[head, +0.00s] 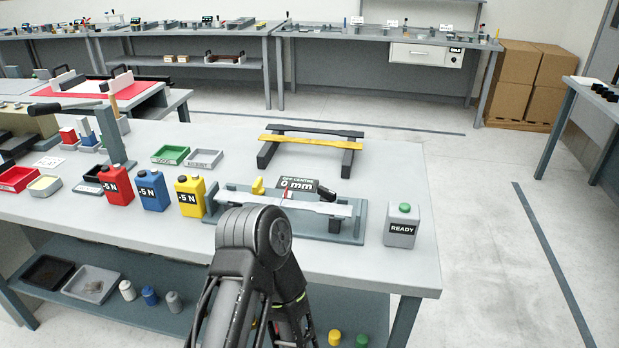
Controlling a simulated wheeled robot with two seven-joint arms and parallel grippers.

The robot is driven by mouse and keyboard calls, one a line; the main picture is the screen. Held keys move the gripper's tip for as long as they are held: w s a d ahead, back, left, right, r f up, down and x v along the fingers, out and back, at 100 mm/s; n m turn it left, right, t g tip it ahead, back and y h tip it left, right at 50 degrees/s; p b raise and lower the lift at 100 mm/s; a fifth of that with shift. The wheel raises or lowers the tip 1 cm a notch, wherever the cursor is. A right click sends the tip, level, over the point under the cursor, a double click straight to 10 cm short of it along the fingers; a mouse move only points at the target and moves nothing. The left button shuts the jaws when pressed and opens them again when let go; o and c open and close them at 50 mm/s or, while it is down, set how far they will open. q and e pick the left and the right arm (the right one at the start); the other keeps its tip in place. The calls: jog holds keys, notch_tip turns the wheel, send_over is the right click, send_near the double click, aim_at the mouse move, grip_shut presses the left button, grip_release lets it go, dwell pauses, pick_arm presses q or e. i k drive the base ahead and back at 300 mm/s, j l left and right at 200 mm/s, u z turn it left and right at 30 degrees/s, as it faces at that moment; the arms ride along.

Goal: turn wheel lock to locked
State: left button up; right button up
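I cannot make out any part that is clearly a wheel lock. A test fixture (346,229) with a grey base sits near the front edge of the table. It carries a pale flat strip (325,208), a small yellow piece (257,186), a black handle-like part (328,192) and a display (297,184) reading "0 mm". One of my arms rises from the bottom centre, its bent dark joint in front of the table edge and close to the fixture in the picture. It hides part of the fixture's front. Neither gripper shows.
Floor at right is clear; cardboard boxes (525,80) stand behind.

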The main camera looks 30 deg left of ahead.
aim_at(257, 188)
jog(key=k+u, duration=0.1)
jog(key=u, duration=1)
jog(key=j+z, duration=0.15)
